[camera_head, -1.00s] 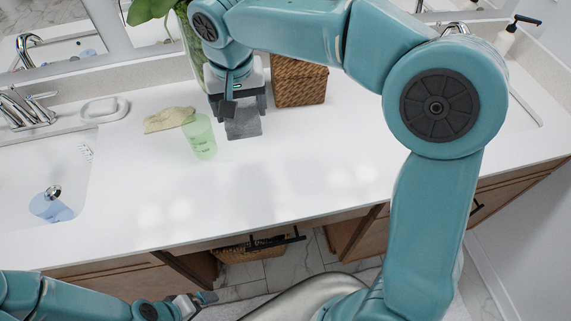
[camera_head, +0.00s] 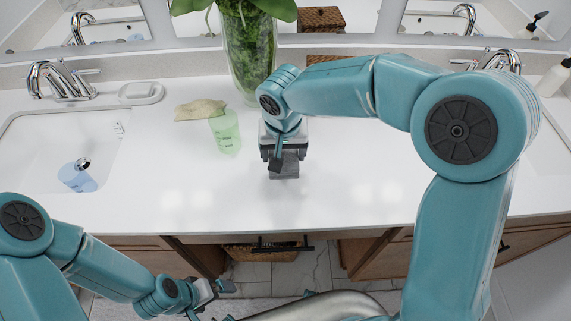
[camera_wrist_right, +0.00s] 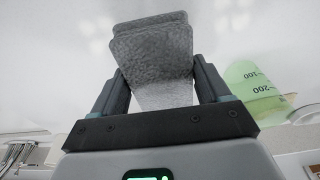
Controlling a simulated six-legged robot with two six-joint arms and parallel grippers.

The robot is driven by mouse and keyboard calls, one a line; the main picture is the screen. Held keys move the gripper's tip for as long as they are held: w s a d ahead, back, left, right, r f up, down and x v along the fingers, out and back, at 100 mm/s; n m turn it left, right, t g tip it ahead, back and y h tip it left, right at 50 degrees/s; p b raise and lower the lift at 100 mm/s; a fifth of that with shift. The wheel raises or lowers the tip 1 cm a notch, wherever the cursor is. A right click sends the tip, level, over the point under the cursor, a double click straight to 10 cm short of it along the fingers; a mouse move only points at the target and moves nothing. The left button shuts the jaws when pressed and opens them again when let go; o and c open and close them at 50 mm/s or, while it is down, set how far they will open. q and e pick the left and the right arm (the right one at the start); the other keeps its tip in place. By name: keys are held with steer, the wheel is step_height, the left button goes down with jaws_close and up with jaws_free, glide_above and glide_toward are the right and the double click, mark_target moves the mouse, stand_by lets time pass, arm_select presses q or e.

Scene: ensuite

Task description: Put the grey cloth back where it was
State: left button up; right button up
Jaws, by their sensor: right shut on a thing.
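The grey cloth (camera_head: 285,168) is between the fingers of my right gripper (camera_head: 283,157), over the white counter in the middle of the head view. In the right wrist view the cloth (camera_wrist_right: 152,52) appears as a folded, fuzzy grey piece extending beyond the jaws. My right gripper (camera_wrist_right: 160,90) is shut on it. Whether the cloth touches the counter is hard to tell. My left gripper (camera_head: 213,295) is low at the left, below the counter's front edge; its jaw opening is unclear.
A translucent green cup (camera_head: 225,134) stands left of the right gripper, with a beige cloth (camera_head: 201,110) behind it. A leafy vase (camera_head: 247,55) and a partly hidden wicker box (camera_head: 327,58) stand behind. A sink (camera_head: 60,150) holds a blue item (camera_head: 76,178). The front counter is clear.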

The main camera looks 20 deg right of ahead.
steer(key=shift+w+d+f, duration=0.1)
steer(key=shift+w+f, duration=0.05)
steer(key=shift+f, duration=2.8)
steer(key=shift+d, duration=0.1)
steer(key=shift+f, duration=0.15)
steer(key=o, duration=0.9)
steer(key=r, duration=0.4)
steer(key=s+r, duration=0.1)
steer(key=r, duration=0.3)
steer(key=s+r, duration=0.1)
steer(key=r, duration=0.3)
steer(key=shift+a+r, duration=0.2)
steer(key=shift+a, duration=0.1)
steer(key=shift+s+f, duration=0.1)
